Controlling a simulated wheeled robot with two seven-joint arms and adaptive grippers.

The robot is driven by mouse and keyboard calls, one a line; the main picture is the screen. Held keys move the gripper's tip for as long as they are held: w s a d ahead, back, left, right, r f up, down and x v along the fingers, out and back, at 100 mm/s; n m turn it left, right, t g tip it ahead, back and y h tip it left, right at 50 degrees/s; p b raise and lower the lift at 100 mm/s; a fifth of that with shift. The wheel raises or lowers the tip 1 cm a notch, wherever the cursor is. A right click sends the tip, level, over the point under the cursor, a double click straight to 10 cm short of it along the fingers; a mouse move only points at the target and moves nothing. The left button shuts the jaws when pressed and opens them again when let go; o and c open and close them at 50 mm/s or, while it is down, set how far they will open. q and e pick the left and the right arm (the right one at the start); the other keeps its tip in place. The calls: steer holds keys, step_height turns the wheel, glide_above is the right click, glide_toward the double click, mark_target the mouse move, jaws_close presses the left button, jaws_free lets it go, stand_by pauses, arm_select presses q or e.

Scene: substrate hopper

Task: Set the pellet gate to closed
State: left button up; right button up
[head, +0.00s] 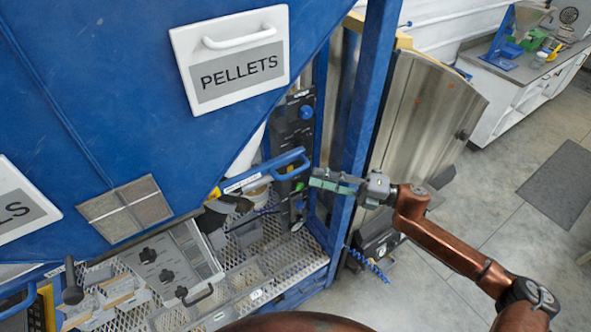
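A white panel marked PELLETS (237,68), with a white handle across its top, sits on the sloping blue hopper (120,80). Below it, a blue looped handle (285,163) with a pale label strip sticks out to the right from under the hopper. I cannot read the strip or tell how far the gate is slid. My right gripper (316,179) comes in from the right, its greenish fingers just right of the blue handle's end. Contact and finger gap cannot be made out. My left gripper is not in view.
A blue upright post (368,110) stands just behind my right gripper. A black panel with a blue knob (306,113) is behind the handle. Open floor lies at the right.

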mark_target(295, 173)
steer(key=p+x, duration=0.2)
steer(key=x, duration=0.4)
steer(key=shift+a+r, duration=0.15)
steer(key=shift+w+a+p, duration=0.2)
steer(key=shift+a+p, duration=0.1)
steer(key=shift+a, duration=0.25)
steer(key=shift+c, duration=0.6)
jaws_close()
